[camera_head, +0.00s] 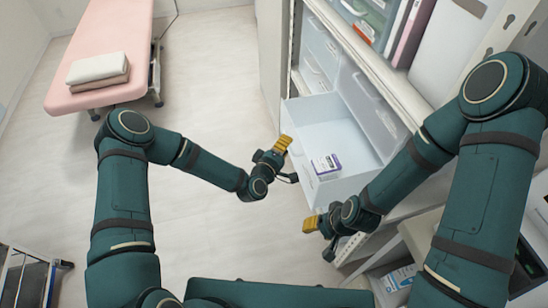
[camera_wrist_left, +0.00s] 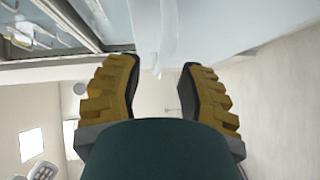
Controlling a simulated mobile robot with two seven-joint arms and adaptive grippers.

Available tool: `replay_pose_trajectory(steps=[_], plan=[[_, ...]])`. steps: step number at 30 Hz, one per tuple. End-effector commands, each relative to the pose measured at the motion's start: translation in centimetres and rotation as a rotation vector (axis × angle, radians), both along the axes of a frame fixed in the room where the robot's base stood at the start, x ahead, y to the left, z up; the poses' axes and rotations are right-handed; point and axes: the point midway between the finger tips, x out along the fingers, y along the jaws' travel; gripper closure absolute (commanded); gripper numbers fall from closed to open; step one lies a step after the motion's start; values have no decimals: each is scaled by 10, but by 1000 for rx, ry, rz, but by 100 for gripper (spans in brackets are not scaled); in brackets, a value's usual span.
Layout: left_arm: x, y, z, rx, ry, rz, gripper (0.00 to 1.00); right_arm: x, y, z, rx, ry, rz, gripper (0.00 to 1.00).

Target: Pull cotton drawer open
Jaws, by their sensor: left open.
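A pale, translucent drawer (camera_head: 335,110) stands pulled out of the shelf unit, and a small white and purple box (camera_head: 326,167) lies inside it. I cannot read whether it is the cotton drawer. My left gripper (camera_head: 283,144) is at the drawer's front, by its outer face. In the left wrist view, its two yellow fingers (camera_wrist_left: 159,85) are apart, with a pale handle-like edge (camera_wrist_left: 167,45) of the drawer front just beyond the gap; I cannot tell whether they touch it. My right gripper (camera_head: 310,224) is below the drawer's near corner, its finger opening unclear.
Closed translucent drawers (camera_head: 320,52) sit behind and beside the open one, under a shelf with folders (camera_head: 412,35). A pink treatment bed (camera_head: 108,42) with folded towels (camera_head: 98,70) stands at the back left. The floor (camera_head: 215,85) between is clear.

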Motion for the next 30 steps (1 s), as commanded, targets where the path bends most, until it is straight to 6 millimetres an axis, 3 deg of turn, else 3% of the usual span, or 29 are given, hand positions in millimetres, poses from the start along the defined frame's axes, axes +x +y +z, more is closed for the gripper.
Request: replay_pose_trajectory(steps=[6, 13, 19, 30], plan=[[-42, 20, 6, 2, 4, 1, 62, 0, 0, 0, 0, 0, 0, 53], [-74, 35, 11, 1, 0, 1, 62, 0, 0, 0, 0, 0, 0, 53], [-84, 39, 13, 1, 0, 2, 62, 0, 0, 0, 0, 0, 0, 53], [-84, 39, 13, 1, -1, 2, 62, 0, 0, 0, 0, 0, 0, 53]])
